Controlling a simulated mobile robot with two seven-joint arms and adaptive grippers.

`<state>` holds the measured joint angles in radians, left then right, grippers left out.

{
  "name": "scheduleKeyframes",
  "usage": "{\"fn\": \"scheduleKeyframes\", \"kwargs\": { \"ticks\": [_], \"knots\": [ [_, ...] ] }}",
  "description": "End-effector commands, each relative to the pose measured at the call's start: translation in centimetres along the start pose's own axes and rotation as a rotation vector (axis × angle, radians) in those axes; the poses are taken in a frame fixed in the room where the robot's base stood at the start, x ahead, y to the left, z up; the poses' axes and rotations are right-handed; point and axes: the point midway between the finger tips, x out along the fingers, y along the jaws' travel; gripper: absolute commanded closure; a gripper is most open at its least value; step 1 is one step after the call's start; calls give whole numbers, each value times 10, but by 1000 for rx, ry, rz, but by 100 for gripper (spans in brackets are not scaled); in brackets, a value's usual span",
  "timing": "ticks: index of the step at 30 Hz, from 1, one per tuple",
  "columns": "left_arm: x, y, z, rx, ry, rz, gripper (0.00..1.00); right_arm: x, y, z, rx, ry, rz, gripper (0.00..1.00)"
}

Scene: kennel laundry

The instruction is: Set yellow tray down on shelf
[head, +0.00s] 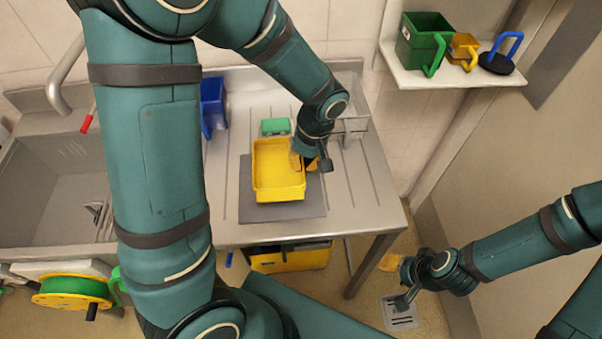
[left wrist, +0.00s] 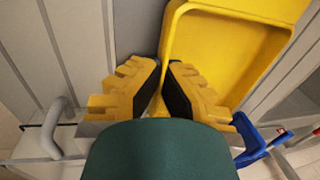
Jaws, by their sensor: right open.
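The yellow tray (head: 278,197) is over a dark grey mat (head: 300,210) on the steel counter, level and empty. I cannot tell whether it touches the mat. My left gripper (head: 307,162) is at the tray's right side. In the left wrist view, its two fingers (left wrist: 165,78) are close together, with the wall of the tray (left wrist: 240,48) between them. A white wall shelf (head: 447,76) is at the upper right. My right gripper (head: 394,281) is open and empty, low over the floor at the right.
The shelf holds a green bin (head: 421,42), a small yellow container (head: 462,48) and a black item with a blue handle (head: 497,62).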

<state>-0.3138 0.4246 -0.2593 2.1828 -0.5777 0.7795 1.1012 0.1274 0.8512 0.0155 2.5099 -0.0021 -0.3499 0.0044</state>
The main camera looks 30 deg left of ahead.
Motion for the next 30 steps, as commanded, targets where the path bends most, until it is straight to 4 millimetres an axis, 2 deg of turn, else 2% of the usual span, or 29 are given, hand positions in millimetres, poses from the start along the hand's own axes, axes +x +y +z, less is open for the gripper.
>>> {"fn": "scheduleKeyframes", "kwargs": {
  "ticks": [9, 22, 24, 25, 30],
  "knots": [
    [36, 6, 0, 2, -2, -2, 100, 10, 4, -1, -1, 5, 0, 53],
    [42, 8, 0, 1, 0, 0, 100, 13, 5, -2, -1, 7, 0, 53],
    [41, 8, 0, 1, 0, 0, 74, 12, 4, -2, -1, 7, 0, 53],
    [40, 8, 0, 1, 0, 0, 66, 12, 4, -2, -1, 7, 0, 53],
    [40, 8, 0, 1, 0, 0, 66, 12, 4, -2, -1, 7, 0, 53]
  ]
}}
